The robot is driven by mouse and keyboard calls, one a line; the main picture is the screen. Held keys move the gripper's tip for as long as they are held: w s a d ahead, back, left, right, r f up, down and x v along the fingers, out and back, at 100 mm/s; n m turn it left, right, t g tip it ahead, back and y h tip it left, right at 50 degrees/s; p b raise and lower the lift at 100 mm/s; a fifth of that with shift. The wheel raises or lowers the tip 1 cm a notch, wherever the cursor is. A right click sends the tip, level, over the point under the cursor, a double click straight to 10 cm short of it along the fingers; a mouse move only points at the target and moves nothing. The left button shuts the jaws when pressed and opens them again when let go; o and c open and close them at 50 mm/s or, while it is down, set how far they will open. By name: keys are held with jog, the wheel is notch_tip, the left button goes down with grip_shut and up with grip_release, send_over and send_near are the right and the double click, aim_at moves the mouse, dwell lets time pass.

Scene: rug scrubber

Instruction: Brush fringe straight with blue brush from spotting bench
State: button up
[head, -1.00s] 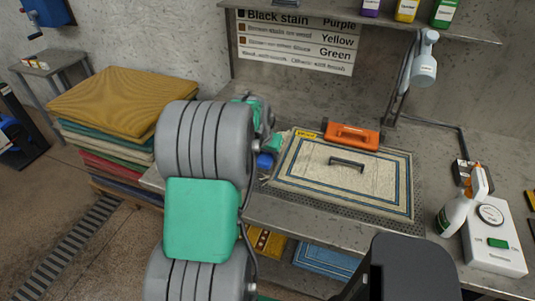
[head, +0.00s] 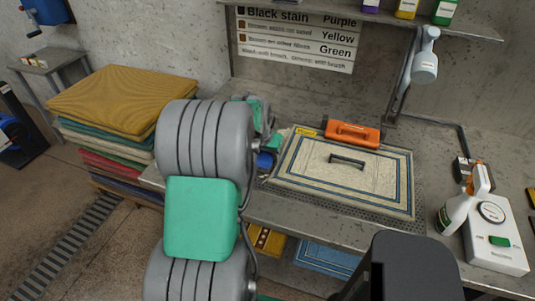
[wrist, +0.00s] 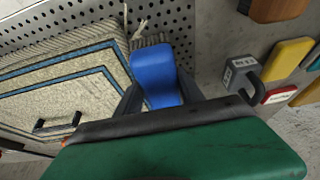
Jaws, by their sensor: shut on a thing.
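The blue brush (wrist: 154,76) is held between the dark fingers of my gripper (wrist: 157,95) in the wrist view. Its dark bristles (wrist: 150,41) point toward the fringed end of the rug. In the head view a bit of the blue brush (head: 265,161) shows at the rug's left end, mostly hidden by my arm. The cream rug (head: 290,177) with blue border lines lies on the perforated part of the spotting bench (head: 290,215). Loose fringe strands (wrist: 138,28) stick out close to the bristles. I cannot tell whether the bristles touch the fringe.
An orange-handled tool (head: 352,134) lies at the rug's back edge, and a dark handle (head: 347,160) sits on the rug. A spray bottle (head: 464,198) and white device (head: 495,240) stand at right. In the wrist view a grey weight (wrist: 238,72) and yellow block (wrist: 286,58) lie beside the brush.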

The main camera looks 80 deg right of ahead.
jog(key=shift+w+f, duration=0.1)
jog(key=shift+w, duration=0.05)
jog(key=shift+w+f, duration=0.2)
jog(key=shift+w, duration=0.4)
jog(key=shift+w+d+r+b, duration=0.1)
jog(key=shift+w+b, duration=0.1)
jog(key=shift+w, duration=0.25)
jog(key=shift+w+d+b, duration=0.1)
jog(key=shift+w+b, duration=0.05)
jog(key=shift+w, duration=0.3)
jog(key=shift+w+f, duration=0.25)
jog(key=shift+w, duration=0.45)
jog(key=shift+r, duration=0.1)
notch_tip(320, 180, up, 6)
jog(key=p, duration=0.3)
